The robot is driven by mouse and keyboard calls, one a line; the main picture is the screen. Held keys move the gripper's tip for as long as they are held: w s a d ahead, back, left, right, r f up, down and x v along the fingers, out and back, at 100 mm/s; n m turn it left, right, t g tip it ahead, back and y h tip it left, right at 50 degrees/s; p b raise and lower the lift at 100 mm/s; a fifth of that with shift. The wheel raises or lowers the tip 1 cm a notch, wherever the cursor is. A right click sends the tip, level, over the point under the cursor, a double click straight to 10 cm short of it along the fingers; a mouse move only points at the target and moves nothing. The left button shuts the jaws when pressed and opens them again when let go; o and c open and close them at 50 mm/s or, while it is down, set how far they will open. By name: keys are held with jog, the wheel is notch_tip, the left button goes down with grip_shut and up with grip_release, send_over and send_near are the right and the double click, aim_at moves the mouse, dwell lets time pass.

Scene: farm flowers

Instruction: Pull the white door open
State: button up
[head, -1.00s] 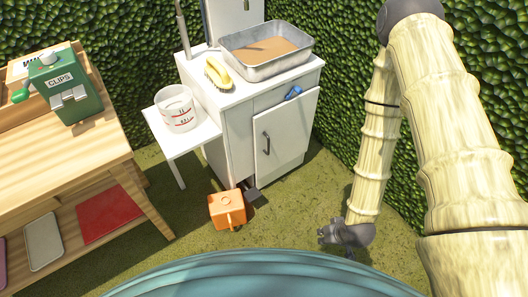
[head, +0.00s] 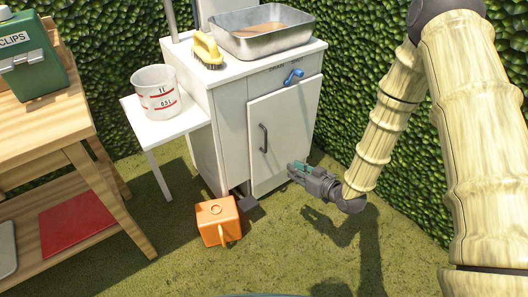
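A blue crank (head: 293,77) sticks out above the door. A side shelf (head: 167,128) holds a measuring bucket (head: 157,92). A metal tray (head: 262,40) and a yellow brush (head: 207,50) are on top. A hedge is at right.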

aim_at(266, 141)
jog(key=w+a+n+y+b, duration=0.1)
jog(key=w+a+b, duration=0.2)
jog(key=w, duration=0.1)
jog(key=w+a+r+n+t+y+b, duration=0.1)
jog(key=w+a+y+b, duration=0.1)
jog(key=w+a+b, duration=0.1)
jog(key=w+a+r+n+y+b, duration=0.1)
jog(key=w+a+b, duration=0.2)
jog(key=w+b, duration=0.2)
jog(key=shift+a, duration=0.3)
jog(key=shift+w+a+r, duration=0.1)
jog(key=shift+w+a, duration=0.4)
jog(key=shift+w, duration=0.05)
